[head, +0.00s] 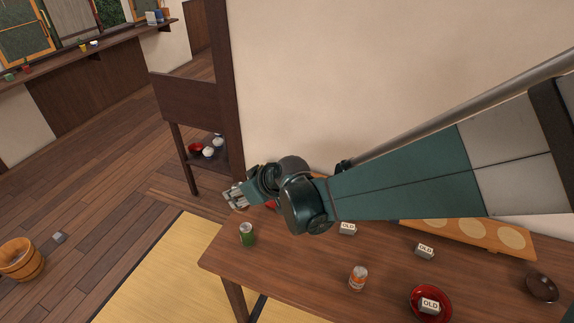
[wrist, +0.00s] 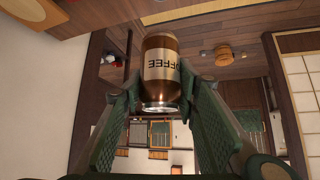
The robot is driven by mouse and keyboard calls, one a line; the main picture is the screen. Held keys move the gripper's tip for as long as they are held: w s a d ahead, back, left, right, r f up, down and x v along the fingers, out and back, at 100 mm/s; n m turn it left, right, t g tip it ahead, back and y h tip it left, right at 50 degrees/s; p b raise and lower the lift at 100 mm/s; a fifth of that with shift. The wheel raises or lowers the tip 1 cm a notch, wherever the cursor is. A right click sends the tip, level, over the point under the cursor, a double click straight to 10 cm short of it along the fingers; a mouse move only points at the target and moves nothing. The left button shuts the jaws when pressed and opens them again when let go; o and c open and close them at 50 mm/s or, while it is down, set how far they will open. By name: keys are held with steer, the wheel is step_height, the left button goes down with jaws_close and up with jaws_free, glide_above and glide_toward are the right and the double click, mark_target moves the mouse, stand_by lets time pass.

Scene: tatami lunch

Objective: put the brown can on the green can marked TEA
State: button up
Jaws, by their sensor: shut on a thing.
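My gripper (head: 236,196) is at the end of the arm, above the table's back left part in the head view. In the wrist view my gripper (wrist: 160,112) is shut on a brown can (wrist: 161,62) with a pale band marked COFFEE, upside down in that picture. I cannot make out the brown can in the head view. A green can (head: 247,235) stands upright near the table's left end, just below my gripper in the picture. Its lettering is too small to read.
An orange and white can (head: 358,278) stands on the wooden table (head: 310,262). Grey blocks marked OLD (head: 347,229) lie about, one on a red dish (head: 413,301). A wooden board with pale discs (head: 515,236) is at the back right. A dark shelf (head: 188,98) stands behind.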

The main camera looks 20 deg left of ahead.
steer(key=shift+f+b, duration=0.5)
steer(key=shift+f, duration=2.4)
steer(key=shift+f, duration=0.1)
steer(key=shift+f+b, duration=0.35)
steer(key=shift+f, duration=1.65)
steer(key=shift+f, duration=0.1)
steer(key=o, duration=0.8)
